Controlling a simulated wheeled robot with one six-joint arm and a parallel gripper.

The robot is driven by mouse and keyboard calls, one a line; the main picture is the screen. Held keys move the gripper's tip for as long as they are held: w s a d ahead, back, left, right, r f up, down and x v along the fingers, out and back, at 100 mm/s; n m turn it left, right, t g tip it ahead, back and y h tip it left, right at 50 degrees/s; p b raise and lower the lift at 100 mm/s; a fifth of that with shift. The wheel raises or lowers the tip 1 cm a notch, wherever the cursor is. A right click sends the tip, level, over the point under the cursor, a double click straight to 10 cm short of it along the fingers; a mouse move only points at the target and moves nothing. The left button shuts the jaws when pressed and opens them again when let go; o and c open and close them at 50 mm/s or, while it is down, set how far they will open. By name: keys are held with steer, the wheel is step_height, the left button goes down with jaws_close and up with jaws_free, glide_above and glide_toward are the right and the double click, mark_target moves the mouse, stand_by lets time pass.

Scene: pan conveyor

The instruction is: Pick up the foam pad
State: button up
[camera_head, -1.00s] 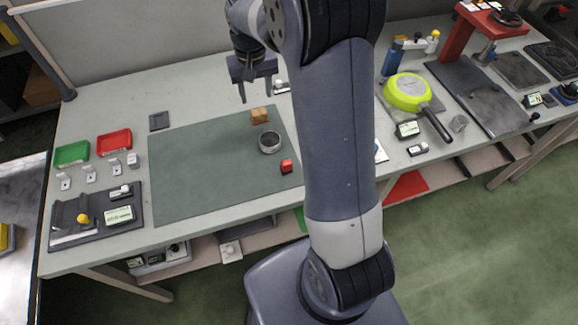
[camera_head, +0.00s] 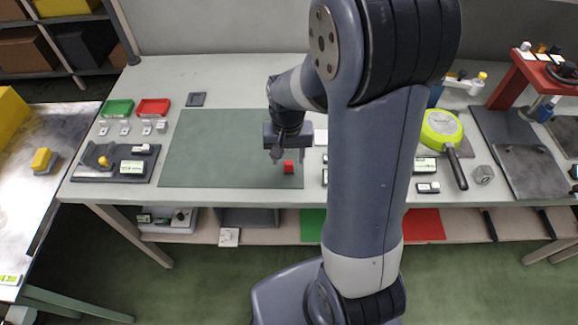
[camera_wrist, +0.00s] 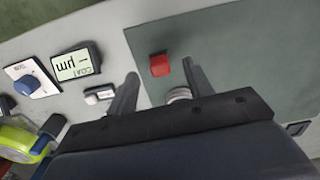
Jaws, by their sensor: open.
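A small red block (camera_head: 289,167) lies near the front right corner of the green mat; it may be the foam pad, but I cannot tell for sure. My gripper (camera_head: 289,158) is open and empty, pointing down close to this block. In the wrist view the red block (camera_wrist: 160,66) shows in the gap between the two spread fingers of my gripper (camera_wrist: 160,70). I cannot tell how high the fingers are above the mat. A metal ring (camera_wrist: 179,95) sits behind the block, partly hidden by my gripper.
The green mat (camera_head: 215,150) is mostly bare to the left. Green (camera_head: 118,108) and red (camera_head: 153,107) trays stand at the back left, near a dark square piece (camera_head: 196,99). A display box (camera_wrist: 77,64) lies beside the mat. A lime pan (camera_head: 441,128) stands at the right.

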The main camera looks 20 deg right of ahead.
mark_target(289, 163)
steer(key=f, duration=0.2)
steer(key=w+f, duration=0.1)
steer(key=f, duration=0.1)
steer(key=shift+d, duration=0.3)
steer(key=shift+f, duration=0.5)
steer(key=shift+c, duration=0.2)
steer(key=c, duration=1)
step_height(289, 163, up, 10)
steer(key=shift+r, duration=0.1)
